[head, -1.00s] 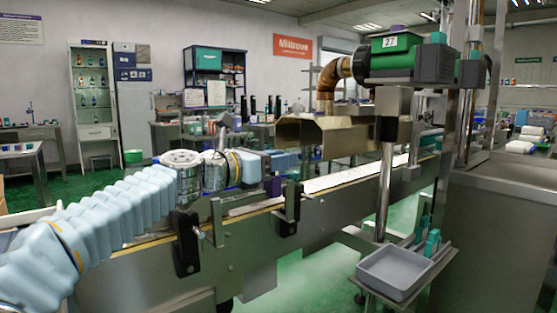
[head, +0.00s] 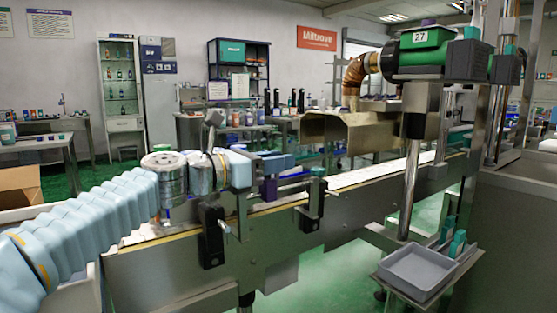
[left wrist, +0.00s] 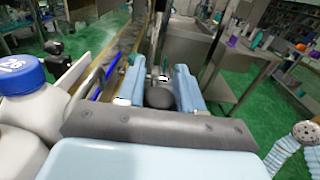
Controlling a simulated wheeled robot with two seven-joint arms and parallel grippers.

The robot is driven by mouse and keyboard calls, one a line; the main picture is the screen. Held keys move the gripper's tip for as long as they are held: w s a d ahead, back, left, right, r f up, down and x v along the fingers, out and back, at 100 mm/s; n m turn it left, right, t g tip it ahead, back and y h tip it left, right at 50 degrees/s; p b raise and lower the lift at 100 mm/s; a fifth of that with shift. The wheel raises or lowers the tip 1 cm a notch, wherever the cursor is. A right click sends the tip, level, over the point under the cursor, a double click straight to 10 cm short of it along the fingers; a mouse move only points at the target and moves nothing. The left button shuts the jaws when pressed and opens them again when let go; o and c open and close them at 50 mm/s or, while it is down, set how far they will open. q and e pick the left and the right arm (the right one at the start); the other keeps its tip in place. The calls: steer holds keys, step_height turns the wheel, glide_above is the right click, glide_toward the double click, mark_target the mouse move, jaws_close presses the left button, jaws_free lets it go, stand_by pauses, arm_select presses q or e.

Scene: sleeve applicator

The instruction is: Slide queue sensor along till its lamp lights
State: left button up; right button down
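My left gripper (head: 280,164) is over the near rail of the conveyor (head: 345,183), its fingers pointing right along it. In the left wrist view its two pale blue fingers (left wrist: 160,88) are apart, with a dark rounded knob (left wrist: 159,98) showing between them. I cannot tell whether they touch it. A black clamp block with a teal-topped post (head: 310,207) is on the rail just right of the gripper. Another black clamp block (head: 211,236) is further left. I cannot tell which part is the queue sensor, and no lit lamp is discernible. My right gripper is not in view.
A white jug with a blue cap (left wrist: 22,74) stands close left of my gripper in the left wrist view. A metal hood (head: 345,130) and a green machine head numbered 27 (head: 425,55) are further right. A grey tray (head: 415,272) sits low at the front right.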

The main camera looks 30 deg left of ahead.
arm_select(q)
steer(key=o, duration=0.3)
steer(key=shift+o, duration=0.2)
steer(key=v, duration=1.3)
steer(key=shift+s, duration=0.35)
steer(key=shift+a+f, duration=0.1)
steer(key=shift+a, duration=0.05)
